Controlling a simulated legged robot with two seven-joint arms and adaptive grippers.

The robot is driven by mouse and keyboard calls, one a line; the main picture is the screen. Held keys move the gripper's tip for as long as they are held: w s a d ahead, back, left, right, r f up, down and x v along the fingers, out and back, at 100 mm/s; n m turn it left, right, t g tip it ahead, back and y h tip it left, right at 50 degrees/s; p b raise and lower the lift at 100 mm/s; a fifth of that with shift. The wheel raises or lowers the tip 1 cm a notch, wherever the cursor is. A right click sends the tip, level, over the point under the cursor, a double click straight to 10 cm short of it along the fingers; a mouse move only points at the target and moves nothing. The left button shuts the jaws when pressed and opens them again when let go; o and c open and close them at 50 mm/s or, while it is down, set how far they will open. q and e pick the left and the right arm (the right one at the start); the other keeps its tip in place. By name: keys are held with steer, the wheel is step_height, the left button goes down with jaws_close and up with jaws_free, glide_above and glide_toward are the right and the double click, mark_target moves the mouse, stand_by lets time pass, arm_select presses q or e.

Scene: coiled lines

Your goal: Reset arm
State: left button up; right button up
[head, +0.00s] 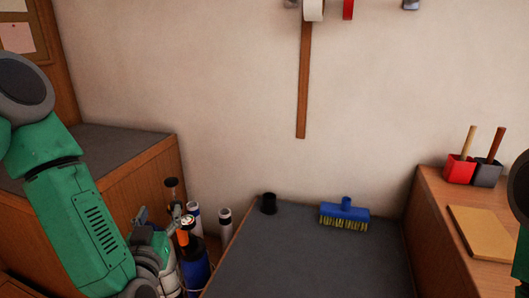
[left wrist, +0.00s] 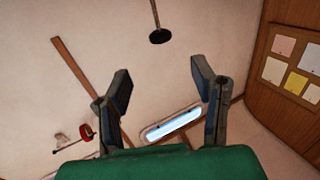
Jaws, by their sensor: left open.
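My left arm, green with grey joints, comes in from the left in the head view and bends at the bottom. My left gripper (head: 158,215) points upward there, beside several upright bottles and tubes. In the left wrist view its two dark fingers (left wrist: 160,75) stand wide apart with nothing between them. I cannot tell in the head view whether the gripper touches the tubes behind it. A dark and green part of my right arm shows at the right edge; its gripper is out of view.
A blue bottle (head: 195,268) with an orange top stands close to my left gripper. A blue brush (head: 345,215) and a black cup (head: 268,204) sit at the back of the dark worktop (head: 310,262), otherwise clear. Red (head: 459,169) and grey (head: 487,173) holders stand right.

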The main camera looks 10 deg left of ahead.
arm_select(q)
steer(key=s+d+f+m+g+h, duration=0.1)
steer(key=s+d+f+g+h, duration=0.15)
steer(key=f, duration=0.35)
steer(key=s+d+f+m+g+h, duration=0.2)
steer(key=s+f+g, duration=0.15)
steer(key=f, duration=0.35)
steer(key=s+d+f+m+g+h, duration=0.1)
steer(key=s+d+f+g+h, duration=0.1)
steer(key=s+f, duration=0.3)
steer(key=s+f+g, duration=0.4)
steer(key=s+f, duration=0.1)
steer(key=s, duration=0.3)
steer(key=s+a+f+g, duration=0.1)
steer(key=s+f+g, duration=0.3)
steer(key=s, duration=0.4)
steer(key=shift+s+a+f+g, duration=0.2)
steer(key=shift+a+f+g, duration=0.1)
steer(key=shift+f, duration=0.15)
